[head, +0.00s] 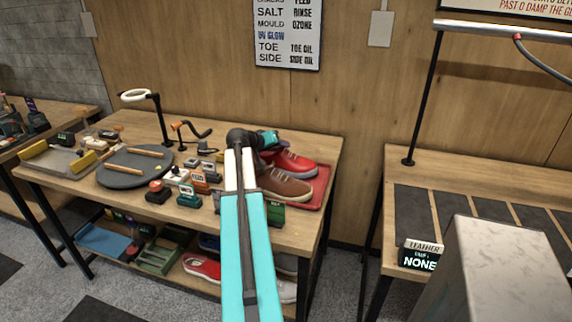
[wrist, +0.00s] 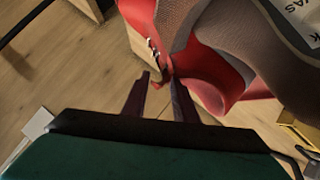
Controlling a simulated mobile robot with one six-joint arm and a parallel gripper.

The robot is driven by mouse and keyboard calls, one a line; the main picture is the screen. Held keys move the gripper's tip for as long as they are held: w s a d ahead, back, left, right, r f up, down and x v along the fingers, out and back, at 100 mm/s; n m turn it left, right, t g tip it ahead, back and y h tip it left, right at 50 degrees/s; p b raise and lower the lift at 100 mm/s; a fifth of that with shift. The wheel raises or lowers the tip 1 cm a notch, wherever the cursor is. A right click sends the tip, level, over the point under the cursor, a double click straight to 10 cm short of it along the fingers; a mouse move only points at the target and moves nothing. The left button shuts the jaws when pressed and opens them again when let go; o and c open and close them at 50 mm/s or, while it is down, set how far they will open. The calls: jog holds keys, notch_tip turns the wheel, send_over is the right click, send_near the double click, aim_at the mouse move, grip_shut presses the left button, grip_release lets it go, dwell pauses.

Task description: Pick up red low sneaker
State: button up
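A red low sneaker (head: 293,164) sits toward the back right of the wooden table in the head view, beside a brown sneaker (head: 285,187). My gripper (wrist: 158,80) is at the red sneaker's left end in the head view, where its fingertips are hidden. In the wrist view its two fingers are apart, with wood and a little red showing between them. A red sneaker surface (wrist: 208,85) lies right at the right finger; I cannot tell whether they touch. Grey-brown material beside the red fills the upper right.
A red mat (head: 321,186) lies under the sneakers. Another red shoe (head: 201,266) is on the lower shelf. A second table (head: 500,175) stands right.

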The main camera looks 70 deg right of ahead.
grip_shut()
jog(key=shift+r, duration=0.1)
notch_tip(320, 180, up, 10)
jog(key=b, duration=0.1)
dwell(0.8)
dwell(0.4)
